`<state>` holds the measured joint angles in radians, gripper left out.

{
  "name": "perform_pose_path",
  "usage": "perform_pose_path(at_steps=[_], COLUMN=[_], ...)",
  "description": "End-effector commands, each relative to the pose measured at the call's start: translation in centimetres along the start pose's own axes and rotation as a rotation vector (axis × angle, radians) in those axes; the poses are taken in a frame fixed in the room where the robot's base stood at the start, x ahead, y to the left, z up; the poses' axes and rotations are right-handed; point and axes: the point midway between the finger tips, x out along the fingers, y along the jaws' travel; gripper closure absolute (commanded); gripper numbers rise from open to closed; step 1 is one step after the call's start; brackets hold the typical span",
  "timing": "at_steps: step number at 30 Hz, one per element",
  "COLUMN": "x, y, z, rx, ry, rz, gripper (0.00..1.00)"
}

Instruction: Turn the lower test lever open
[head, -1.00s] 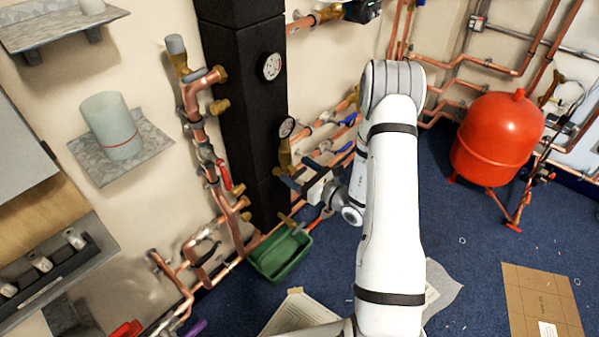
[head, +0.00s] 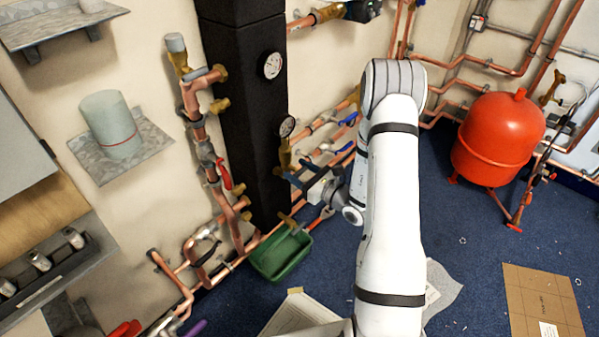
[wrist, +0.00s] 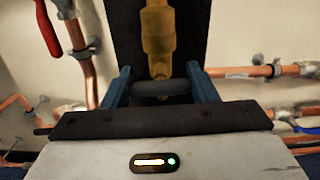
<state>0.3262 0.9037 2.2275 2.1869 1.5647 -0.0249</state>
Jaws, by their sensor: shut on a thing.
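The lower test lever (wrist: 162,88) is a dark grey bar below a brass valve body (wrist: 158,35) in the wrist view. My gripper (wrist: 162,92) is shut on it, with one blue finger at each end of the bar. In the head view my gripper (head: 292,177) is at the lower right side of the black column (head: 240,100), just below the brass fitting (head: 285,158) under the lower gauge (head: 287,127). The lever is too small and covered to make out in the head view.
Copper pipes with a red lever (head: 224,174) run left of the column. Pipes with blue levers (head: 349,119) run to its right. A green tray (head: 280,256) is below my gripper. A red tank (head: 498,138) stands at the right on blue carpet.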

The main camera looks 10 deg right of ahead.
Motion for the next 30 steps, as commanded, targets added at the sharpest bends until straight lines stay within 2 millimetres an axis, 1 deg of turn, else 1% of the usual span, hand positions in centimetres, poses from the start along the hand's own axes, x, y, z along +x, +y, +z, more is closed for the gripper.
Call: perform_pose_path(at_steps=[8, 30], x=[0.0, 0.01], y=[0.04, 0.44], z=[-0.38, -0.9], rx=[-0.161, -0.859], ry=[-0.002, -0.003], rz=[-0.002, -0.001], gripper=[0.7, 0.7])
